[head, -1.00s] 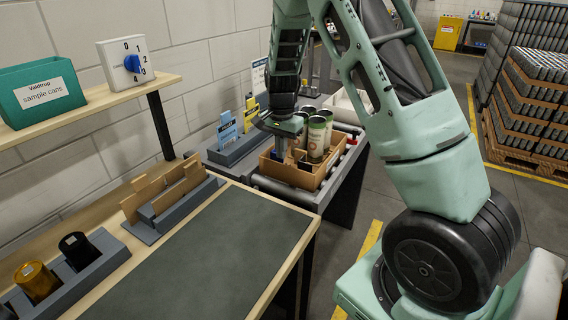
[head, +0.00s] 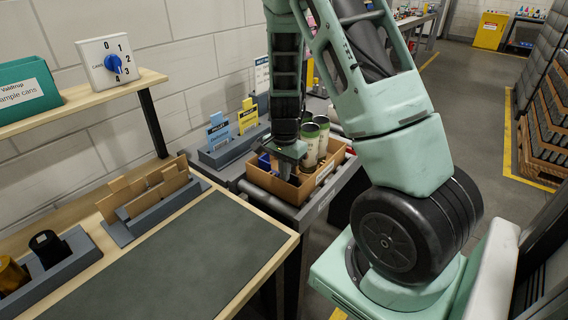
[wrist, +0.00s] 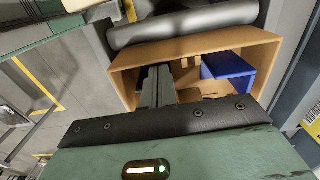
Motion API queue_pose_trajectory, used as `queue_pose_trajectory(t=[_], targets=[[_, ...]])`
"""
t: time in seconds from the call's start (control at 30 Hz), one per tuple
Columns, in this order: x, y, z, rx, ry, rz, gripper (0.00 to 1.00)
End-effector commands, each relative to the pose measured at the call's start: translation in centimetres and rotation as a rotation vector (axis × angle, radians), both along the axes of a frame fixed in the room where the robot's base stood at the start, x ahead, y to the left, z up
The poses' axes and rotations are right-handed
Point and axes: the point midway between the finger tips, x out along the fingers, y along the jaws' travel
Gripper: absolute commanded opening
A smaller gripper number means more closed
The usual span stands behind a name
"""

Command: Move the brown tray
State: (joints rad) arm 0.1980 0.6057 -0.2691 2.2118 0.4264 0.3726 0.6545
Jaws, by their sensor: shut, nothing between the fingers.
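The brown tray (head: 271,184) is an open box on the roller stand past the bench's far end. Green-topped cans (head: 309,147) stand in its far part. In the wrist view the tray (wrist: 122,78) shows from above, with a blue block (wrist: 228,70) and small brown pieces inside. My gripper (head: 287,168) is over the tray's near left part in the head view. In the wrist view its fingers (wrist: 157,72) are together, pointing into the tray, with nothing between them. I cannot tell whether they touch a wall.
The roller stand (head: 285,207) meets the bench (head: 190,255) closely. A grey holder (head: 232,150) with blue and yellow cards stands beside the tray, near the wall. Brown boards (head: 150,190) stand in a rack on the bench. Open floor (head: 455,110) lies to the right.

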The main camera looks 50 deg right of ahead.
Motion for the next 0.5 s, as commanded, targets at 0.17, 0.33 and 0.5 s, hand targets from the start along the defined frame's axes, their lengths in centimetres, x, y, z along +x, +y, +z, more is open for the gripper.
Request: queue_pose_trajectory(t=[0.17,0.33,0.5], targets=[[-0.1,0.0,-3.0,0.001,0.003,-0.002,0.0],[0.0,0.0,-4.7,0.0,0.002,0.001,0.0],[0.0,0.0,-5.2,-0.001,0.0,0.001,0.0]])
